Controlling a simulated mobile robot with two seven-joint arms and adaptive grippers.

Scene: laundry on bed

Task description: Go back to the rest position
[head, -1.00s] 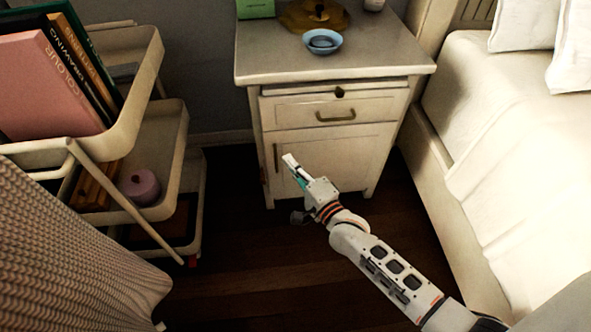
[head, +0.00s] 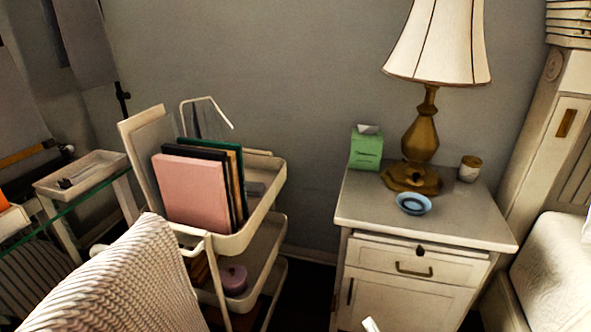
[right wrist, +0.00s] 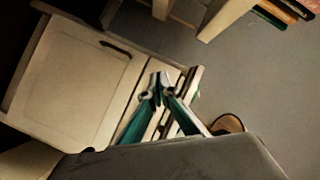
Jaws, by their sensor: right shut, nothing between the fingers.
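My right gripper (head: 370,324) shows only as a pale fingertip at the bottom edge of the head view, in front of the nightstand (head: 432,222). In the right wrist view, its teal fingers (right wrist: 160,84) come together at the tips with nothing held between them. Behind them in that view lies the pale nightstand front (right wrist: 75,85), seen tilted, with a dark handle. The rest of my right arm is out of the head view. My left gripper is not in view.
On the nightstand are a lamp (head: 424,135), a blue bowl (head: 413,203), a green tissue box (head: 366,150) and a small jar (head: 469,168). A cart (head: 245,238) with books (head: 195,190) stands left, behind a knitted chair back (head: 130,275). The bed (head: 550,265) is right.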

